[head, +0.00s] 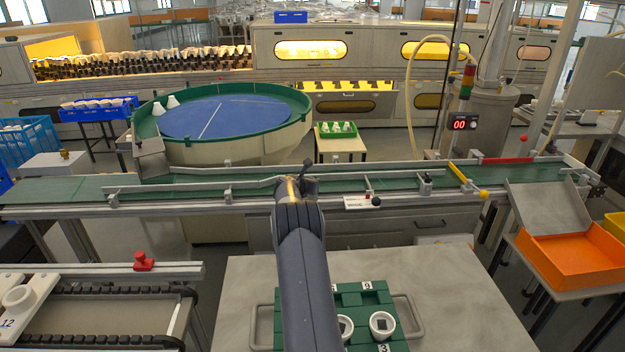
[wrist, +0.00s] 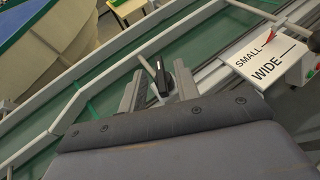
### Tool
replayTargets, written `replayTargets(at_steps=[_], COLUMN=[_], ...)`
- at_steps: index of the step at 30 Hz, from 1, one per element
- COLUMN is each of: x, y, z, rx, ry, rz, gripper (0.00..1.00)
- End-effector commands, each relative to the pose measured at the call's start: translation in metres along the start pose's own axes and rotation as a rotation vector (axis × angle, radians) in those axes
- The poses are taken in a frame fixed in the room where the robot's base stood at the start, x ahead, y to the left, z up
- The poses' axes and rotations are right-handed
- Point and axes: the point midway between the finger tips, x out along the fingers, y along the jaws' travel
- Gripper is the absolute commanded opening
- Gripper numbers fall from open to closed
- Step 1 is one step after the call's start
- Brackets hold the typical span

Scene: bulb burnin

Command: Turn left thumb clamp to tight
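A black thumb clamp knob (wrist: 161,78) with a thin pale rod sits at the conveyor's guide rail, left of the SMALL/WIDE plate. I take it to be the left thumb clamp; its tight or loose state cannot be read. My gripper (wrist: 157,90) is at the knob, its two grey fingers apart, one on each side of it. Whether a finger touches the knob is unclear. In the head view my arm reaches forward to the conveyor, and a dark knob (head: 308,164) shows just beyond its end; the fingers are mostly hidden there.
The SMALL/WIDE plate (wrist: 268,55) with a red pointer is right of my gripper; it also shows in the head view (head: 357,203). The guide rail (wrist: 95,93) runs along the green conveyor belt (head: 400,183). A table (head: 460,300) with a green tray is below my arm.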

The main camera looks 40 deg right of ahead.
Motion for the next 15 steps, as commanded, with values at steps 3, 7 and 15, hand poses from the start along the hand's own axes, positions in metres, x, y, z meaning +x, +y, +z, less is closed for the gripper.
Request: replayTargets(at_steps=[3,7,15], x=[0.009,0.016,0.021], y=[0.0,0.0,0.0], z=[0.001,0.001,0.0], rx=[0.0,0.001,0.0], ry=[-0.001,-0.001,-0.001], rz=[-0.001,-0.001,0.001], gripper=[0.31,0.31,0.31])
